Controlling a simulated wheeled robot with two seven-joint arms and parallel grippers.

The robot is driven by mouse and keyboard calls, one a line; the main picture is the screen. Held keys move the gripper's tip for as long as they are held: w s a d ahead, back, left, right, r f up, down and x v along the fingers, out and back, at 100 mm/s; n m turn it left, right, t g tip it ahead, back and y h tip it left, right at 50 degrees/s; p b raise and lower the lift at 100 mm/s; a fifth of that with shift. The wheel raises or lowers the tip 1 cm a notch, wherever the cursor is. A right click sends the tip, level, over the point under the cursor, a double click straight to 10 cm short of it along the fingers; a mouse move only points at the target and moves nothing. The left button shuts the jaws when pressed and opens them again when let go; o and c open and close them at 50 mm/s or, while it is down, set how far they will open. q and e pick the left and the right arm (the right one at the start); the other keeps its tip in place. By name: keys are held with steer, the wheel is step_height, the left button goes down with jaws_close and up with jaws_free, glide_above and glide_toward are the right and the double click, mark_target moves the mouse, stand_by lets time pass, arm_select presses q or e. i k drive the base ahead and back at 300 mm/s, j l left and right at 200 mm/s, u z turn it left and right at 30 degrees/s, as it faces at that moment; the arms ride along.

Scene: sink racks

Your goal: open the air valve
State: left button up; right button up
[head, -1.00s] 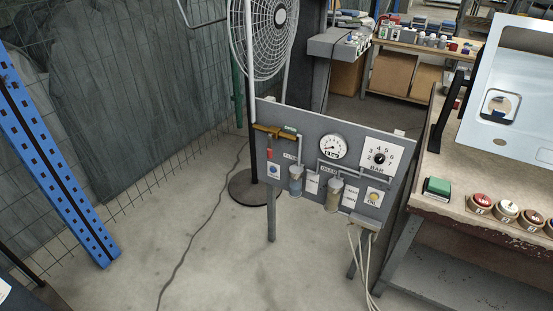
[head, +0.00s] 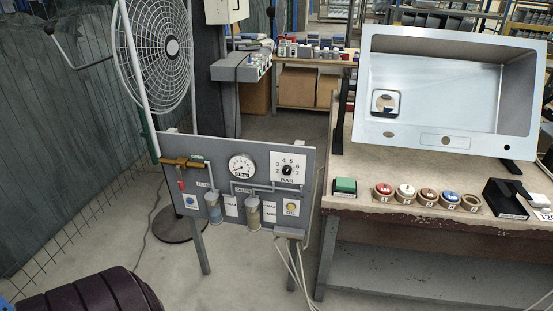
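A grey panel (head: 222,166) on legs stands left of centre in the head view. A brass valve body (head: 184,162) sits at its upper left, with a small red part (head: 181,185) hanging below it. A green-topped piece (head: 198,157) is beside the brass. I cannot tell from this distance how the valve is set. The panel also carries a round gauge (head: 241,167), a BAR dial (head: 288,170) with a black knob and two clear bowls, one bluish (head: 213,206) and one yellowish (head: 252,213). Neither of my grippers shows, and nothing touches the panel.
A workbench (head: 350,205) with a tilted steel sink (head: 440,75) stands right of the panel. A green block (head: 345,186) and several round pieces line its front edge. A white fan (head: 160,45) stands behind the panel. A dark ribbed shape (head: 90,293) fills the lower left corner.

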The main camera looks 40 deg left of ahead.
mark_target(181, 185)
steer(key=j+z, duration=0.25)
steer(key=j, duration=0.15)
steer(key=j+z, duration=0.3)
steer(key=k+j+z, duration=0.25)
steer(key=j, duration=0.15)
steer(key=j+z, duration=0.25)
steer(key=k+j+z, duration=0.3)
steer(key=i+j, duration=0.1)
steer(key=j, duration=0.05)
